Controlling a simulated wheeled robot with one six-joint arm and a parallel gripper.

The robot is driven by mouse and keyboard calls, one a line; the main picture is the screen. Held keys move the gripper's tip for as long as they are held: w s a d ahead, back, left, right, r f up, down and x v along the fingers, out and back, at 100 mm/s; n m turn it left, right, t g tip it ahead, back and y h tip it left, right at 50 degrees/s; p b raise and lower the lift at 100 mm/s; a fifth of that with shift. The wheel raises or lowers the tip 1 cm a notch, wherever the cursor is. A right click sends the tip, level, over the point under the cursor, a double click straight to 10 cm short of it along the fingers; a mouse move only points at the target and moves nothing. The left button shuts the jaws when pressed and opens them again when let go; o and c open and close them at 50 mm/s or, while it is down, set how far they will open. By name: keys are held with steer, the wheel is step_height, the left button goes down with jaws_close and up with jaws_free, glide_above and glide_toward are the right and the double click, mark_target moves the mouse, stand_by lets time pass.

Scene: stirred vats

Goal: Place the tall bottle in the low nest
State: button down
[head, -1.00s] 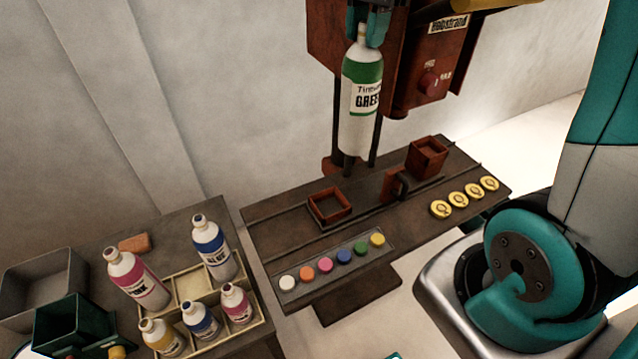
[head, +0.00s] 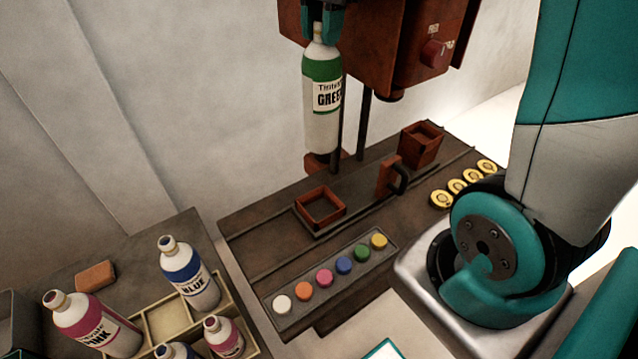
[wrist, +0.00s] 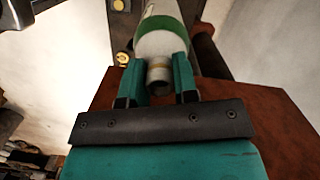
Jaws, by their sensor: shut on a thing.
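A tall white bottle with a green band and a "GREEN" label (head: 322,100) hangs upright in my gripper (head: 321,28), which is shut on its neck. In the wrist view the bottle (wrist: 160,45) extends away between the two teal fingers of my gripper (wrist: 158,82). The bottle is in the air, in front of the red machine's posts. A low square red-brown nest (head: 320,208) sits on the dark bench, below the bottle in the picture. A taller square nest (head: 421,146) stands farther right on the same bench.
The red machine (head: 390,45) stands close behind the bottle. A bracket (head: 390,178) stands between the nests. Coloured buttons (head: 344,265) and yellow discs (head: 457,187) line the bench front. Other bottles, including a blue one (head: 190,275), stand left around a divided crate (head: 222,287).

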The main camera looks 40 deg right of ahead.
step_height(320, 180, down, 3)
steer(key=shift+r+b, duration=0.15)
steer(key=shift+b, duration=0.4)
step_height(320, 180, down, 19)
steer(key=shift+f+p, duration=0.1)
steer(key=shift+p, duration=0.75)
steer(key=c, duration=0.9)
jaws_free()
steer(key=shift+f, duration=0.15)
